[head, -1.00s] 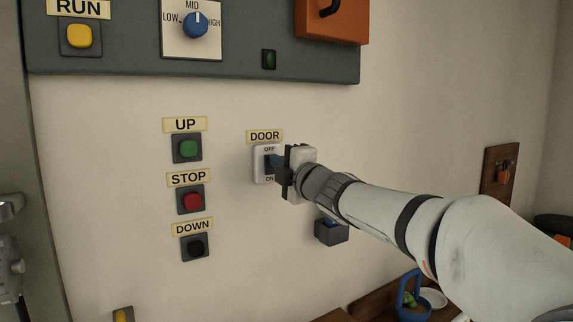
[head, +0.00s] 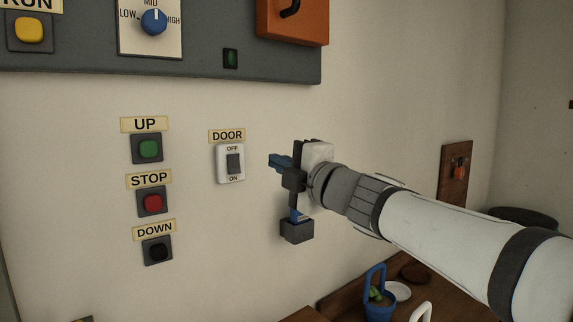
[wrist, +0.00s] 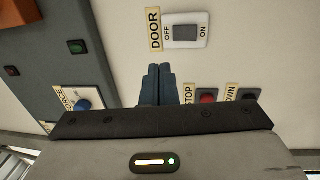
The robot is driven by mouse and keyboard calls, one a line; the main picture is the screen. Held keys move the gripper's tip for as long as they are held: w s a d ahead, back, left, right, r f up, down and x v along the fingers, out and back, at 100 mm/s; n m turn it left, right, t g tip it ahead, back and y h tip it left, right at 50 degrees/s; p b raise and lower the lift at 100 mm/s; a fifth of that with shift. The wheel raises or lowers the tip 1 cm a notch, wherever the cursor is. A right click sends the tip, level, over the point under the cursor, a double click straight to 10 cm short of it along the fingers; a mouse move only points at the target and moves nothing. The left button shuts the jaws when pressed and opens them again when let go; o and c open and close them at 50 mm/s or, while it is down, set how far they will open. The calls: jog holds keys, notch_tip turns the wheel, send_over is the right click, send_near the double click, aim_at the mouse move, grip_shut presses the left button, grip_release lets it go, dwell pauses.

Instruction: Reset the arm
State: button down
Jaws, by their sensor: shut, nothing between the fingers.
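My gripper (head: 280,161) is in front of the wall, to the right of the DOOR switch (head: 234,163) and apart from it. Its blue fingers are together with nothing between them, and they point left in the head view. In the wrist view, the shut fingers (wrist: 157,84) show below the DOOR switch (wrist: 186,32), with a gap between them. The switch is a white plate with a dark rocker, marked OFF at the top and ON at the bottom. I cannot tell which way the rocker is tipped.
Green UP (head: 149,148), red STOP (head: 152,202) and black DOWN (head: 157,250) buttons are on the wall at left. A grey panel (head: 200,70) runs above. A dark grey box (head: 297,231) is below my gripper. A wooden surface with a blue basket (head: 380,302) is at lower right.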

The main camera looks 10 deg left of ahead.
jog(key=d+f+m+t+h, duration=0.1)
jog(key=d+f+m+h, duration=1.45)
jog(key=d, duration=0.55)
jog(key=s+d+f+m+g, duration=0.3)
jog(key=s+f+m+g, duration=0.2)
jog(key=s+f, duration=0.5)
jog(key=s+d+f+m+g, duration=0.3)
jog(key=s+f+m+g, duration=0.2)
jog(key=s+f, duration=0.5)
jog(key=shift+f+m+y, duration=0.35)
jog(key=shift+f+m, duration=0.1)
jog(key=shift+m, duration=0.8)
jog(key=shift+s, duration=0.1)
